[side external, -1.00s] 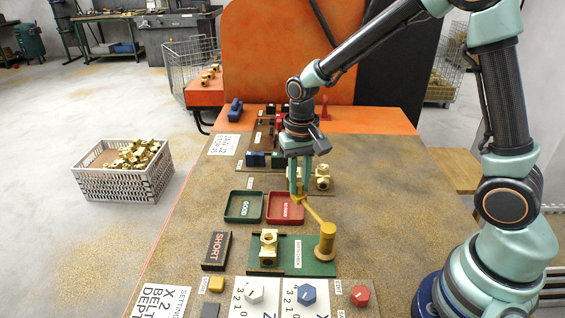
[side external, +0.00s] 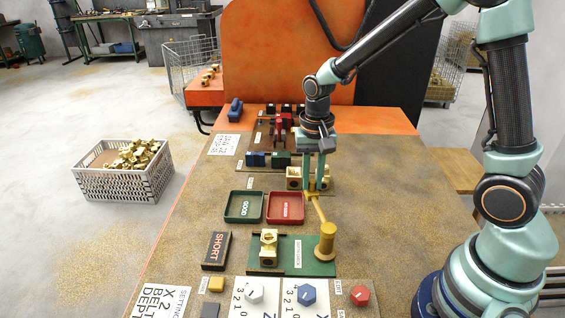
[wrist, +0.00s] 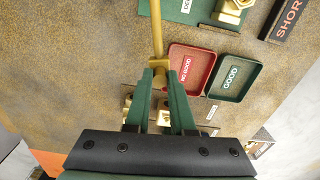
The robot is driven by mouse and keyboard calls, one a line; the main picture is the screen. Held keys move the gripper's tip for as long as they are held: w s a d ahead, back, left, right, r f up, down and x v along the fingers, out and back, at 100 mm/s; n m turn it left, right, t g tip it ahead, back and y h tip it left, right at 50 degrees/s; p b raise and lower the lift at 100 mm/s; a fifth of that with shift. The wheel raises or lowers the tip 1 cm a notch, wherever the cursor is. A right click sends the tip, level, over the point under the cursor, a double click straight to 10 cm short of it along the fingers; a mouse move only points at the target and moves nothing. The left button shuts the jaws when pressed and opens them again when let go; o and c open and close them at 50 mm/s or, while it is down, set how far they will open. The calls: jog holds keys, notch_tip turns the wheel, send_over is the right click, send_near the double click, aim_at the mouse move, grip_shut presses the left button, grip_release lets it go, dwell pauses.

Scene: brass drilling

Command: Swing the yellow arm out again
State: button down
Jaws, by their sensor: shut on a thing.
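The yellow arm (side external: 319,211) reaches from the top of its yellow post (side external: 327,243) toward the back of the table. The post stands at the right end of a green plate (side external: 288,268). My gripper (side external: 316,190) is shut on the free end of the yellow arm. In the wrist view the yellow arm (wrist: 157,35) runs up from between the two green fingertips (wrist: 158,78). A brass fitting (side external: 268,246) stands on the left part of the green plate, apart from the yellow arm. The fingers partly hide the arm's tip.
A green GOOD tray (side external: 229,219) and a red NO GOOD tray (side external: 271,220), both empty, lie left of my gripper. More brass fittings (side external: 293,177) stand just behind it. A SHORT box (side external: 216,251) and knobs (side external: 306,294) are in front. The table right of the post is clear.

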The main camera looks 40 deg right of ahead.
jog(key=c, duration=0.8)
grip_release()
jog(key=shift+d, duration=0.1)
jog(key=shift+o, duration=0.2)
jog(key=shift+r, duration=0.1)
notch_tip(320, 180, up, 12)
jog(key=s+r+n+t, duration=0.3)
jog(key=s+n+t, duration=0.2)
jog(key=s+n, duration=0.3)
jog(key=shift+s+d+t, duration=0.15)
jog(key=shift+s+t, duration=0.15)
jog(key=shift+s, duration=0.3)
